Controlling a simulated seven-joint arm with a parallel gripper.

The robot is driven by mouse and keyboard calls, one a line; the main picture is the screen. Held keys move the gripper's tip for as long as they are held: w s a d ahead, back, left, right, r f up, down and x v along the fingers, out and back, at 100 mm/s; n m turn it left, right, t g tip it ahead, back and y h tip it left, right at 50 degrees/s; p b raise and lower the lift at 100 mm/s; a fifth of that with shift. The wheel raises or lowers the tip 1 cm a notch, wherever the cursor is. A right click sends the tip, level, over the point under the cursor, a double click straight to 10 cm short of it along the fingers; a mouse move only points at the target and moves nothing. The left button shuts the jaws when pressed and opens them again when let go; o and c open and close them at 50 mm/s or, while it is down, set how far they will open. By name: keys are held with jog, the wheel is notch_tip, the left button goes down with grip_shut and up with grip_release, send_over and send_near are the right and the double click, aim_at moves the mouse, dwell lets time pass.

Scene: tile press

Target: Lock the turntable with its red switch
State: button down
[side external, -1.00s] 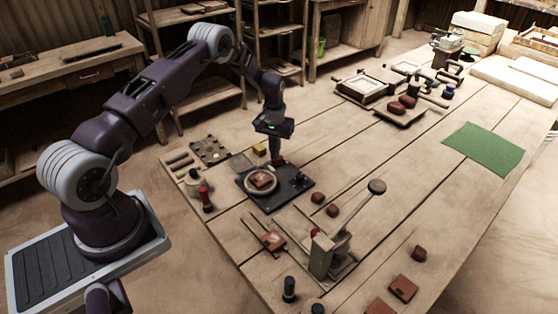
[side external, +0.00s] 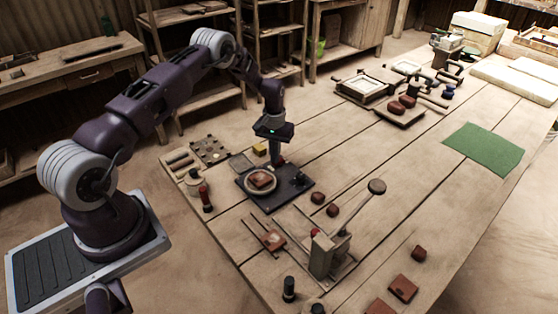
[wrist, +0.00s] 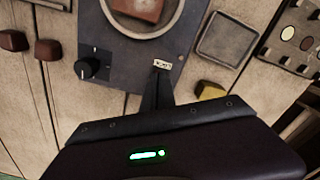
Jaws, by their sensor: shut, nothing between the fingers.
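The turntable has a dark base plate (side external: 272,202) and a pale round disc (side external: 247,184) with a reddish-brown tile (side external: 261,179) on it. The disc also shows at the top edge of the wrist view (wrist: 171,22). My gripper (side external: 278,163) is shut and empty, pointing down at the far edge of the base. A small red spot, probably the red switch, shows at its tip in the side view, too small to read its position. In the wrist view my fingertips (wrist: 159,74) are right beside a small pale marked plate (wrist: 162,64); no red shows there.
A black knob (wrist: 92,67) sits on the base, apart from my fingers. A yellow block (side external: 259,149), a square grey pad (wrist: 228,38) and a tray with several small discs (side external: 209,151) lie close by. A lever press (side external: 325,252) stands nearer the camera.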

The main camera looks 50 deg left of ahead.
jog(key=shift+f, duration=0.2)
jog(key=shift+r, duration=3.5)
jog(key=s+d+r+m+t, duration=0.1)
jog(key=s+d+r, duration=0.25)
jog(key=r, duration=0.55)
jog(key=s+d+r+m+t, duration=0.15)
jog(key=d+r, duration=0.25)
jog(key=r, duration=0.4)
jog(key=s+d+r, duration=0.3)
jog(key=d+r, duration=0.1)
jog(key=r, duration=0.5)
jog(key=s+d+r+m+t, duration=0.1)
jog(key=s+d+r, duration=0.2)
jog(key=s, duration=0.3)
jog(key=s+d+r+m, duration=0.1)
jog(key=s+d+r, duration=0.2)
jog(key=s, duration=0.2)
jog(key=s+d+f+m+t, duration=0.1)
jog(key=s+d+t, duration=0.1)
jog(key=s, duration=1.3)
jog(key=shift+d, duration=0.6)
